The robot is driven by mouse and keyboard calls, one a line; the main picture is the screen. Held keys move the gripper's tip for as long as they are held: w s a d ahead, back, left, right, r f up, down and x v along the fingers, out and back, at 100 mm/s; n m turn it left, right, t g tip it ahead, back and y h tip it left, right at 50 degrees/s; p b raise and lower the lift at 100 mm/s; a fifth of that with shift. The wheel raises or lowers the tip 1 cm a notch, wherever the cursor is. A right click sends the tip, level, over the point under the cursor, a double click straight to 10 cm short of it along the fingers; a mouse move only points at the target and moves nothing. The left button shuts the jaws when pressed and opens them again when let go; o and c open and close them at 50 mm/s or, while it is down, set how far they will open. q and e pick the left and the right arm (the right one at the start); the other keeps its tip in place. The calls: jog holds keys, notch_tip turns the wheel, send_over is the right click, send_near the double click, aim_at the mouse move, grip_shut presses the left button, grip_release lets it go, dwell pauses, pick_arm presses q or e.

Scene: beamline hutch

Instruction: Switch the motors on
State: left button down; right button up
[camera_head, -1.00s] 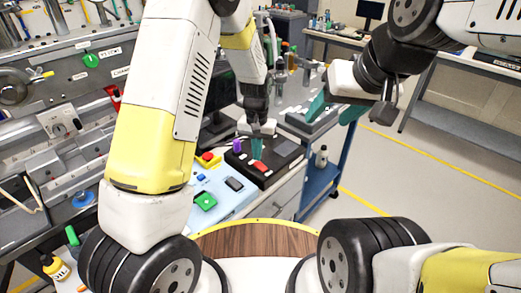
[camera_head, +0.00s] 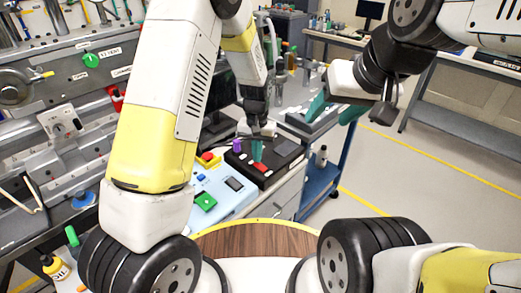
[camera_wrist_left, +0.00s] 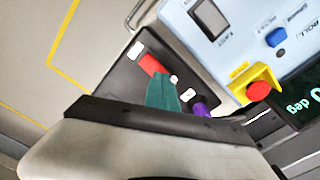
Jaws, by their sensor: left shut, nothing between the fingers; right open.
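A black control box (camera_head: 279,149) stands on the bench in the head view, with a red switch (camera_head: 261,167) on its top. The red switch also shows in the left wrist view (camera_wrist_left: 151,64), between small white labels. My left gripper (camera_head: 257,155) is shut and empty, its teal fingertips pointing down at the box right beside the red switch. In the left wrist view the fingers (camera_wrist_left: 163,92) overlap the switch's near end; I cannot tell whether they touch it. A purple knob (camera_wrist_left: 200,106) is close by on the box. My right gripper (camera_head: 334,108) is open and empty, away from the box.
A pale blue panel (camera_wrist_left: 190,20) lies beside the box, with a red button on a yellow mount (camera_wrist_left: 257,91), a blue button (camera_wrist_left: 276,37) and a green piece (camera_head: 205,201). A blue cart (camera_head: 320,178) stands right of the bench. Floor farther right is clear.

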pick_arm(q)
jog(key=shift+f, duration=0.65)
jog(key=shift+r, duration=3.5)
jog(key=s+a+r+n+t+h, duration=0.1)
jog(key=s+a+r, duration=0.3)
jog(key=r, duration=0.4)
jog(key=s+a+r+t+h, duration=0.1)
jog(key=s+a+r, duration=0.25)
jog(key=r, duration=0.45)
jog(key=s+a+r+t, duration=0.2)
jog(key=s+a+r, duration=0.1)
jog(key=s, duration=0.4)
jog(key=s+a+r+n+t, duration=0.1)
jog(key=s+a+r+t, duration=0.1)
jog(key=s, duration=0.4)
jog(key=shift+s+a+r, duration=0.35)
jog(key=shift+a+r, duration=0.5)
jog(key=shift+r, duration=0.1)
